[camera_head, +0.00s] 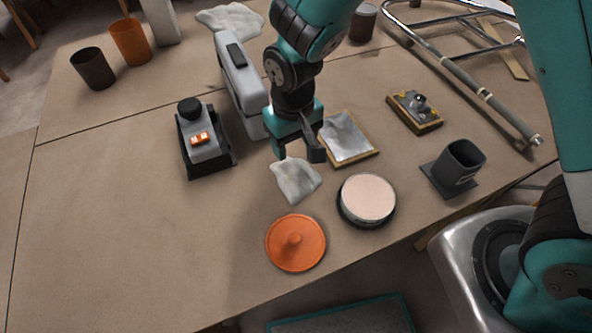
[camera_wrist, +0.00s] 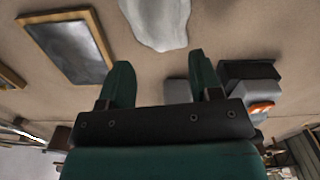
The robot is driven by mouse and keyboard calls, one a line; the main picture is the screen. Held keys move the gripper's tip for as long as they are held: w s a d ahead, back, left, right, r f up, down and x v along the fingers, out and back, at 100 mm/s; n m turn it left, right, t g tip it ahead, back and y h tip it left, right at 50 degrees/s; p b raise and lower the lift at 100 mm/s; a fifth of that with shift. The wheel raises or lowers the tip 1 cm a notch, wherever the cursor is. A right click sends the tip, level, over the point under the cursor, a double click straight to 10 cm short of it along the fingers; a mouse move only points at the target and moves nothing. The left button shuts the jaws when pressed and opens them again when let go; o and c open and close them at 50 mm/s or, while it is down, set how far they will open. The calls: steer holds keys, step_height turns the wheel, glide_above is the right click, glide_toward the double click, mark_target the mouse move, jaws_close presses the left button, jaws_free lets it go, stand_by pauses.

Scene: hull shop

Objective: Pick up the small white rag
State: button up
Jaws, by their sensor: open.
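The small white rag (camera_head: 297,180) lies crumpled on the brown table, between the framed grey sheet and the orange lid. It also shows at the top of the wrist view (camera_wrist: 158,22), where its far part is cut off by the picture's edge. My gripper (camera_head: 298,152) is open and empty, just behind the rag in the head view. In the wrist view the two fingers (camera_wrist: 160,72) stand apart, with the rag beyond their tips and bare table between them. A larger white cloth (camera_head: 230,20) lies at the back of the table.
Close around the rag are the orange lid (camera_head: 296,243), a round pink-topped tin (camera_head: 368,199), the framed grey sheet (camera_head: 345,137) and a grey case (camera_head: 238,85). A black-and-grey device (camera_head: 203,145) stands to the left. The table's front left is clear.

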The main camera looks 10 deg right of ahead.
mark_target(296, 166)
step_height(296, 166, down, 2)
steer(key=shift+f, duration=0.15)
steer(key=f, duration=0.3)
steer(key=f+p, duration=0.1)
steer(key=f, duration=0.1)
steer(key=shift+s+d+f, duration=0.15)
steer(key=shift+s+f, duration=0.15)
steer(key=shift+c, duration=0.2)
steer(key=c, duration=1)
